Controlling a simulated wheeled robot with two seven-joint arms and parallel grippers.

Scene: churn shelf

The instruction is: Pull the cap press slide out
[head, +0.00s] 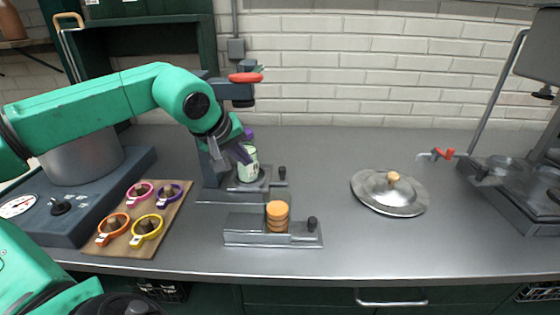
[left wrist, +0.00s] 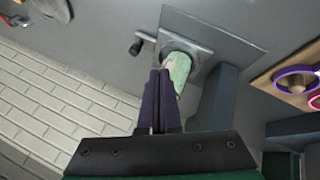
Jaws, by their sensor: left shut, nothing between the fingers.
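The cap press (head: 245,90) stands at the back left of the counter, with a red handle on top. Its slide (head: 245,185) is a grey plate at the base, with a dark knob (head: 282,172) at its right end. A pale green jar (head: 248,167) stands on the slide; the jar (left wrist: 178,68), plate (left wrist: 204,45) and knob (left wrist: 137,48) also show in the left wrist view. My left gripper (head: 243,154) is shut and empty, its purple fingers (left wrist: 160,75) right by the jar. I cannot tell whether they touch it. My right gripper is out of view.
A grey holder (head: 245,238) with stacked orange caps (head: 277,210) and a knob stands in front of the press. A wooden board (head: 125,240) with coloured rings lies left. A round metal lid (head: 390,205) lies right of a clear stretch of counter.

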